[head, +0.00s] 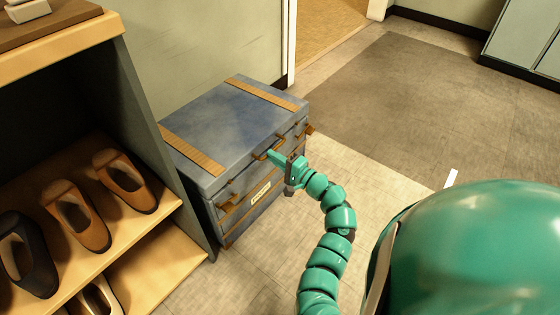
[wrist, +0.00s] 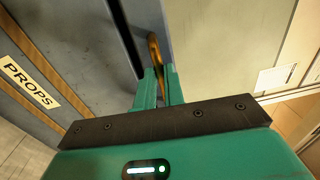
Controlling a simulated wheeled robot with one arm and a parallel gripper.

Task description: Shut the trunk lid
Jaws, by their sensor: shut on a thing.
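The trunk (head: 233,205) is a blue-grey box standing on the floor by the wall, with a PROPS label (wrist: 30,82) on its front. Its lid (head: 225,118) has two tan straps and lies flat or nearly flat over the box; whether a small gap is left at the front edge I cannot tell. My gripper (head: 273,156) is at the lid's front edge, near the middle. In the wrist view its fingers (wrist: 158,86) are shut on a brass handle (wrist: 153,50) of the lid. The fingertips hide the handle's lower end.
A wooden shelf (head: 130,240) with several shoes stands close on the left of the trunk. A doorway (head: 325,30) opens behind it. The floor (head: 350,165) right of the trunk is clear, with a dark mat (head: 400,100) farther back.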

